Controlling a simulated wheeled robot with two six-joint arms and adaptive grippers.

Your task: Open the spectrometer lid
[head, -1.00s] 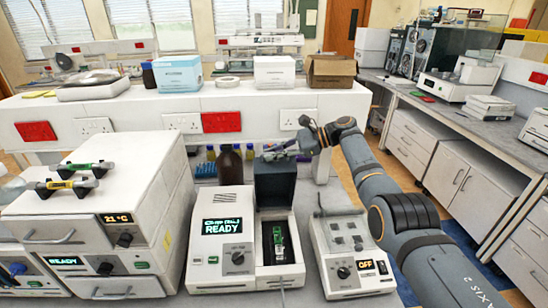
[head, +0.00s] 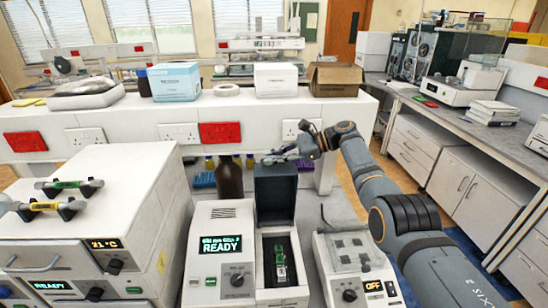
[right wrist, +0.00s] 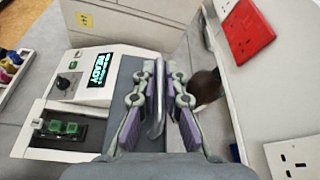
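The spectrometer (head: 208,278) is a white unit with a green READY display, at the lower middle of the head view. Its dark grey lid (head: 275,196) stands upright at the back, and the dark well in front is uncovered, with a green-topped cuvette (head: 280,256) inside. My right gripper (head: 275,157) is at the lid's top edge, reaching in from the right. In the right wrist view my right gripper (right wrist: 160,70) has its purple-padded fingers apart, with the lid's metal handle (right wrist: 156,116) between them; a gap shows beside the handle. My left gripper is not in view.
A white device with an OFF display (head: 346,282) stands close on the right. A brown bottle (head: 230,180) is behind the spectrometer, before a raised white shelf (head: 110,113) carrying boxes.

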